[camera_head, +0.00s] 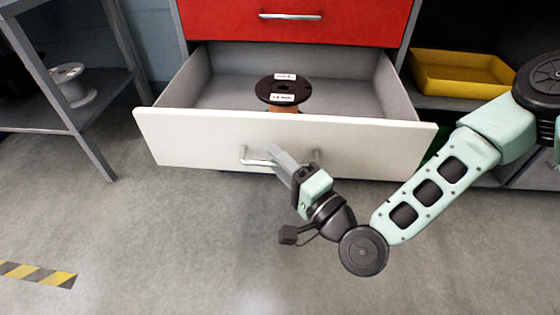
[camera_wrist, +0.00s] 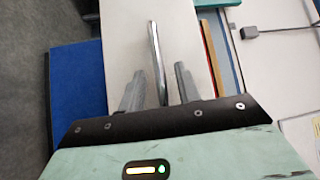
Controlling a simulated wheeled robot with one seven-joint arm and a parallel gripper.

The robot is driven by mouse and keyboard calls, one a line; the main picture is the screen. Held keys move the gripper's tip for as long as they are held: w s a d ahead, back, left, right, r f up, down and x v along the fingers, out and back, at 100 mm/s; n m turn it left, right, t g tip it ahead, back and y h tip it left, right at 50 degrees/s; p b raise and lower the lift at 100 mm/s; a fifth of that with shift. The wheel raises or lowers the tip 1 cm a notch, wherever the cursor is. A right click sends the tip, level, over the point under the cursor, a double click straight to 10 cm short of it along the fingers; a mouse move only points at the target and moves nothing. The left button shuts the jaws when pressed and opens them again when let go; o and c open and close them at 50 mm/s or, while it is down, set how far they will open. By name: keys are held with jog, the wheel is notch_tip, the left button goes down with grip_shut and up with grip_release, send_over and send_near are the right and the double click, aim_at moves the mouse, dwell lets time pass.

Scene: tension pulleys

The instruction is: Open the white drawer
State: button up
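The white drawer (camera_head: 200,138) is pulled well out below a red drawer front, so its grey inside shows. A dark spool (camera_head: 284,90) with white labels lies in it. The drawer's metal bar handle (camera_head: 250,158) is on its front face. My gripper (camera_head: 282,160) is at the handle, covering its middle in the head view. In the wrist view, the two fingers of my gripper (camera_wrist: 158,84) stand apart on either side of the handle bar (camera_wrist: 156,60), with gaps visible on both sides. Whether a finger touches the bar is unclear.
The red drawer (camera_head: 340,22) above is shut. A yellow tray (camera_head: 460,72) sits on a shelf to the right. A rack on the left holds a white spool (camera_head: 72,85). The floor (camera_head: 180,240) in front is clear, with striped tape (camera_head: 38,273) at left.

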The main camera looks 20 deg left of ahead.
dwell(0.4)
jog(key=p+v, duration=0.5)
jog(key=v, duration=1.2)
jog(key=shift+d, duration=0.15)
jog(key=shift+s+f, duration=0.1)
